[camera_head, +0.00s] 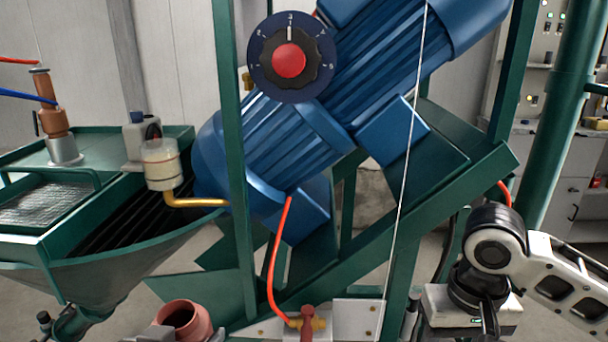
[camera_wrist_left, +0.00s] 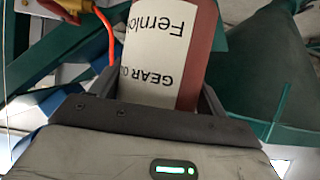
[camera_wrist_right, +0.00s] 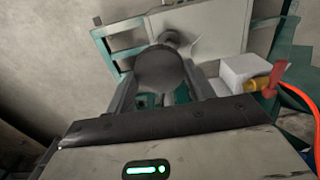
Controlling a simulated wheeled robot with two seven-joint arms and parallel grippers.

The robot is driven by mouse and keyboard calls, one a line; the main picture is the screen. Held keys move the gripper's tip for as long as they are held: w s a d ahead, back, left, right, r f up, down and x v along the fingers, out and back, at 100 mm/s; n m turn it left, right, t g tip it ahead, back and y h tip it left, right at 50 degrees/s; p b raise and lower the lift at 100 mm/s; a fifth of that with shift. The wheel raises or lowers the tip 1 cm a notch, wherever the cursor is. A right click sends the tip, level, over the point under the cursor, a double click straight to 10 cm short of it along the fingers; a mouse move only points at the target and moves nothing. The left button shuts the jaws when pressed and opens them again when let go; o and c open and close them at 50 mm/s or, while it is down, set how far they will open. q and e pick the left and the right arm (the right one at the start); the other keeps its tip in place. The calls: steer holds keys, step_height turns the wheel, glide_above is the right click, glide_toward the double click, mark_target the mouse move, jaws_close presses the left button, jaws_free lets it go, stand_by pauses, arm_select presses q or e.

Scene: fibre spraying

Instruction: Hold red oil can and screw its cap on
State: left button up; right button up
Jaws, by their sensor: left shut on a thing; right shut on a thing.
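The red oil can (camera_head: 184,318) is at the bottom of the head view, with its round open top showing and no cap on it. Its lower part is out of frame. My left gripper (camera_head: 178,334) is shut around its body. In the left wrist view the can (camera_wrist_left: 160,50) sits between the fingers, its white label reading upside down. In the right wrist view my right gripper (camera_wrist_right: 162,92) is shut on a dark grey round cap (camera_wrist_right: 160,68). The cap is apart from the can; in the head view my right arm is at the lower right and the cap is not visible.
A green machine frame (camera_head: 400,235) with a large blue motor (camera_head: 290,150) fills the middle. A brass valve with a red handle (camera_head: 307,322) and an orange hose (camera_head: 275,255) stand right of the can. A green hopper (camera_head: 110,270) is at the left.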

arm_select(q)
steer(key=w+d+r+m+g+h, duration=0.1)
steer(key=d+m+h, duration=0.6)
steer(key=d, duration=0.7)
steer(key=shift+m+g+h, duration=0.4)
steer(key=shift+m+g, duration=0.1)
steer(key=shift+g, duration=0.4)
arm_select(e)
steer(key=a+r, duration=0.7)
steer(key=a, duration=0.5)
steer(key=w+a+r, duration=0.1)
steer(key=a+r, duration=0.7)
steer(key=a, duration=0.3)
steer(key=shift+w+a+r, duration=0.15)
steer(key=shift+w+a, duration=0.05)
steer(key=shift+a, duration=0.2)
steer(key=shift+f, duration=2.05)
